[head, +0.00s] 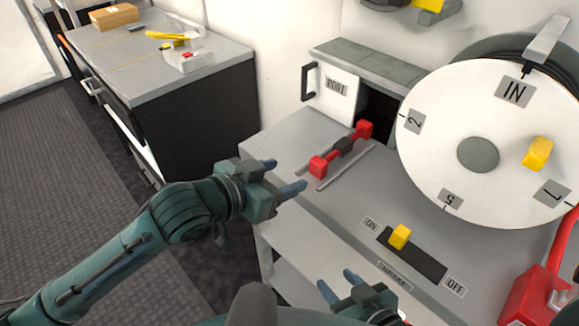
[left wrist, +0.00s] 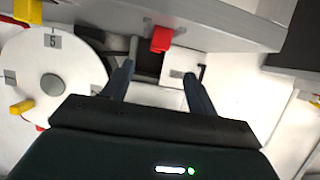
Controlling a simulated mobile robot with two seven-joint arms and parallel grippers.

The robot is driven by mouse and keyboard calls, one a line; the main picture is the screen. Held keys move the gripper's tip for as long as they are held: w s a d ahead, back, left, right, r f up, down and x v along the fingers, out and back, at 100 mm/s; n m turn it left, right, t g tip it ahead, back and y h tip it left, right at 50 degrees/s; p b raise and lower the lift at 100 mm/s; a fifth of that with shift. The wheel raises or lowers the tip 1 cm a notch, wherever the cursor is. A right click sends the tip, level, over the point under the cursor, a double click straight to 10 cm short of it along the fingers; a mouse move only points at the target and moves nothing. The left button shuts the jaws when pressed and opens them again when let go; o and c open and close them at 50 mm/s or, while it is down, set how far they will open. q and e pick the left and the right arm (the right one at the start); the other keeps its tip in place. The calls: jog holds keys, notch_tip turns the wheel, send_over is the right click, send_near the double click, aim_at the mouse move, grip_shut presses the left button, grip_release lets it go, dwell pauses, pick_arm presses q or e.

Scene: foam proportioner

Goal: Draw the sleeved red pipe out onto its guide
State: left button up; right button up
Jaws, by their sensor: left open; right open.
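The red pipe (head: 329,158) has a block-like near end, a red far end and a dark sleeve (head: 344,147) around its middle. It lies between the two thin rails of its guide (head: 345,168) on the grey bench, its far end by a dark opening. My left gripper (head: 284,176) is open and empty, to the left of the pipe's near end and apart from it. In the left wrist view a red block, seemingly the pipe's end (left wrist: 161,39), shows beyond the open fingers. My right gripper (head: 338,282) is open and empty at the bottom, in front of the bench.
A white dial (head: 478,154) with a yellow knob stands to the right. A yellow switch (head: 400,236) sits in a dark ON/OFF slot. A white door panel (head: 329,87) with a black handle stands behind the pipe. A red fixture (head: 535,295) is at the lower right.

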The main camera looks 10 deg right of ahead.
aim_at(315, 165)
pick_arm(q)
jog(key=shift+a, duration=0.1)
pick_arm(e)
jog(key=shift+s+a, duration=0.15)
jog(key=shift+a, duration=0.1)
pick_arm(q)
jog(key=x, duration=1.3)
jog(key=shift+b, duration=0.4)
pick_arm(e)
jog(key=shift+f, duration=0.25)
pick_arm(q)
jog(key=c, duration=1.1)
jog(key=shift+c, duration=0.2)
pick_arm(e)
jog(key=shift+r, duration=0.1)
